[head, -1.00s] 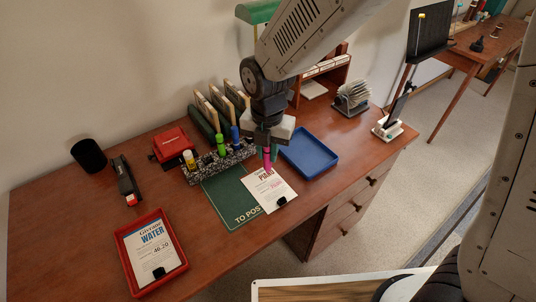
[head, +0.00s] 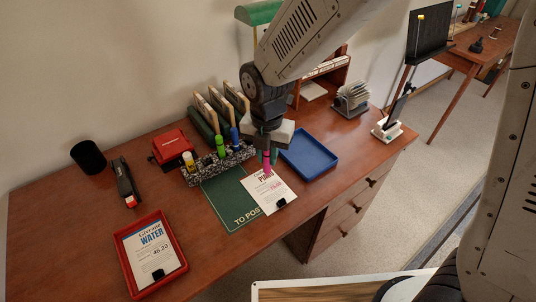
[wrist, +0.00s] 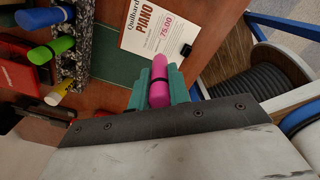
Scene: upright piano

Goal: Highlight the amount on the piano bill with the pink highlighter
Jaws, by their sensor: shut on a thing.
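The piano bill (head: 268,193) is a white sheet with a black clip at its near edge, lying partly over the dark green mat on the desk. It also shows in the wrist view (wrist: 188,14), where its amount (wrist: 166,34), 75.00, looks pink. My gripper (head: 267,160) is shut on the pink highlighter (head: 267,169), above the far edge of the bill. In the wrist view the highlighter (wrist: 159,82) sits between the teal fingers, pointing at the bill. Its tip is hidden, so I cannot tell if it touches the paper.
A speckled pen holder (head: 219,163) with yellow, green and blue highlighters stands left of my gripper. A blue tray (head: 309,156) lies to the right. A red tray (head: 125,263) holds the water bill (head: 153,249) at front left. The green mat (head: 227,203) lies beneath the piano bill.

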